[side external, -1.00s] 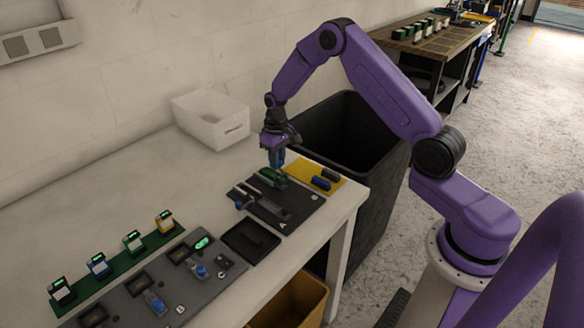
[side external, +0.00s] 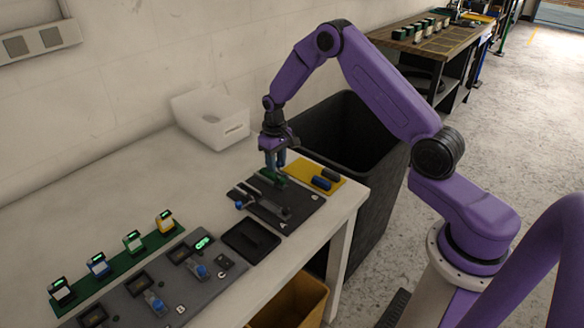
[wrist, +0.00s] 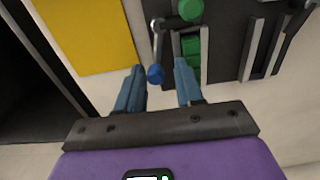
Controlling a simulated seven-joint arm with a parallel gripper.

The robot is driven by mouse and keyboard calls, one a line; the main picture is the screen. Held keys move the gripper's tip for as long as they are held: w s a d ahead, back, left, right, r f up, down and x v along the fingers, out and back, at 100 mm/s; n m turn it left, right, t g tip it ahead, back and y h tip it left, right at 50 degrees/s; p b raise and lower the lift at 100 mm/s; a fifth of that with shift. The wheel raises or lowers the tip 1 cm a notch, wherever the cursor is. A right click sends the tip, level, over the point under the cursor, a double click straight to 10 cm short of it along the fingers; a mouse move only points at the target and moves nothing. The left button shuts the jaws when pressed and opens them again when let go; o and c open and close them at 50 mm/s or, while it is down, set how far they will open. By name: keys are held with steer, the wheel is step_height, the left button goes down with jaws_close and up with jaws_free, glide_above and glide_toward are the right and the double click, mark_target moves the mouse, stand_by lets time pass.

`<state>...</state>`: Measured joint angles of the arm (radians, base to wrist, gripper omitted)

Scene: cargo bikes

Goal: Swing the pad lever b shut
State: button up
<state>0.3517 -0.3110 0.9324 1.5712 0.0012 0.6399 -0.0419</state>
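My gripper (side external: 275,164) is over the far end of the dark fixture plate (side external: 297,207), which bears the letters A and B. In the wrist view my gripper (wrist: 161,84) has its two blue fingers apart. A blue lever knob (wrist: 155,74) shows between them, nearer the left finger, on a thin grey arm (wrist: 156,42). The right finger is close to a green block (wrist: 192,58) in a slot; contact cannot be told. A round green knob (wrist: 190,10) is at the top. Another lever with a blue knob (side external: 239,205) is at the plate's left side.
A yellow mat (side external: 304,169) with a blue and a dark cylinder lies beside the plate. A black bin (side external: 350,135) stands behind the table end. A black tray (side external: 250,238) and a grey panel (side external: 170,290) lie nearer. A white bin (side external: 212,120) stands by the wall.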

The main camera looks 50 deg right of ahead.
steer(key=shift+r, duration=3.75)
steer(key=s+a+r+n, duration=0.3)
steer(key=s+a+r, duration=0.2)
steer(key=s+a, duration=0.25)
steer(key=s+a+r+n, duration=0.35)
steer(key=s+a, duration=0.25)
steer(key=s, duration=0.2)
steer(key=s+d+r+n, duration=0.1)
steer(key=s+r+n, duration=0.1)
steer(key=s, duration=1)
steer(key=s+r+n, duration=0.1)
steer(key=s+n, duration=0.3)
steer(key=s, duration=0.7)
steer(key=shift+s+d+r, duration=0.4)
